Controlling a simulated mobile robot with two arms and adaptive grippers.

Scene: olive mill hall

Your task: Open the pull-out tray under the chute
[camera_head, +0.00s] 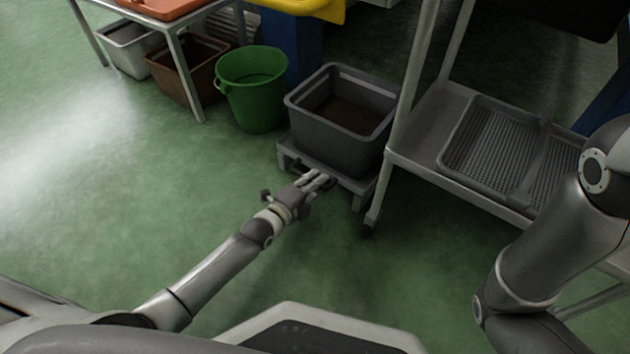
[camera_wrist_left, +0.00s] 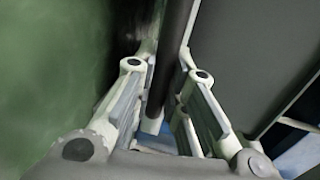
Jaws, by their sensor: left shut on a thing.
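The pull-out tray (camera_head: 350,181) is a low, light grey platform near the floor, with a grey bin (camera_head: 345,118) standing on it. My left gripper (camera_head: 323,178) is at the tray's front edge, where a dark handle shows beside the fingers. In the left wrist view, my left gripper (camera_wrist_left: 165,95) has its fingers on both sides of a dark bar, the handle (camera_wrist_left: 174,45), and is shut on it. The fingers cover part of the handle. My right arm shows at the right of the head view, but its gripper is out of the picture.
A green bucket (camera_head: 252,90) stands left of the tray. A brown crate (camera_head: 187,68) and a light bin (camera_head: 128,48) are under a table at the upper left. A metal rack (camera_head: 428,120) with a ribbed grey crate (camera_head: 500,152) stands close on the right. The green floor in front is clear.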

